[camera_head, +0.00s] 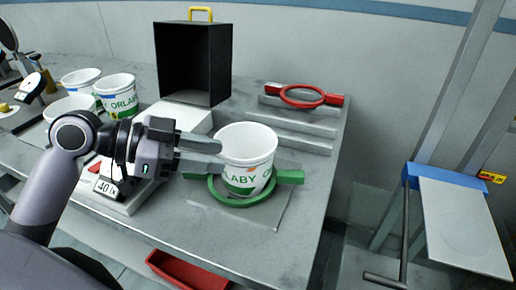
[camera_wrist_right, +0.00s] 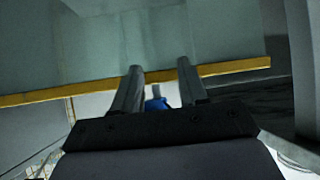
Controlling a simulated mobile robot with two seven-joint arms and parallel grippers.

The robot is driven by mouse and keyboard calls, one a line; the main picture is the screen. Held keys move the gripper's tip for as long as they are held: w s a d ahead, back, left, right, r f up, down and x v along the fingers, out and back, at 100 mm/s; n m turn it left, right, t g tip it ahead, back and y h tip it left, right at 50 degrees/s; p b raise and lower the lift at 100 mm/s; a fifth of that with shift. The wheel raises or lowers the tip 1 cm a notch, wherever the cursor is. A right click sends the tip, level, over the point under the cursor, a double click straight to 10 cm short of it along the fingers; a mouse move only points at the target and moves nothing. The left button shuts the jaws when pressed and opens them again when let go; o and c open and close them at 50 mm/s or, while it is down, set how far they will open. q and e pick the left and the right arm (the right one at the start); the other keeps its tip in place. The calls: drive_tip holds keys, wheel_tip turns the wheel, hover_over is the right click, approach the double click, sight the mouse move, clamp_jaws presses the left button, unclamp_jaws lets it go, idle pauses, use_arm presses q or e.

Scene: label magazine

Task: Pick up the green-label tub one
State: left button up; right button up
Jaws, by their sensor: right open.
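A white tub with a green label (camera_head: 247,150) stands upright in a green ring holder (camera_head: 231,200) at the front right of the bench. My left gripper (camera_head: 221,155) comes in from the left with its two fingers apart. Its fingertips are at the tub's left side; I cannot tell whether they touch it. Nothing shows between the fingers. My right gripper (camera_wrist_right: 160,82) shows only in the right wrist view, with its fingers apart and empty, away from the tub.
More white tubs (camera_head: 116,95) stand at the back left. A black open box (camera_head: 193,65) with a yellow handle stands behind. A red ring holder (camera_head: 302,96) sits empty at the back right. A red bin (camera_head: 185,270) is below the bench's front edge.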

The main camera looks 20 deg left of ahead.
sight(242, 161)
use_arm(q)
drive_tip(key=x, duration=0.2)
drive_tip(key=p+x, duration=0.1)
drive_tip(key=x, duration=0.1)
drive_tip(key=p+x, duration=0.1)
drive_tip(key=x, duration=0.1)
drive_tip(key=shift+w+r, duration=0.25)
drive_tip(key=shift+w, duration=0.05)
drive_tip(key=shift+w+d+f, duration=0.3)
drive_tip(key=shift+d, duration=0.05)
clamp_jaws()
use_arm(e)
drive_tip(key=shift+s+r, duration=0.2)
drive_tip(key=shift+r, duration=0.5)
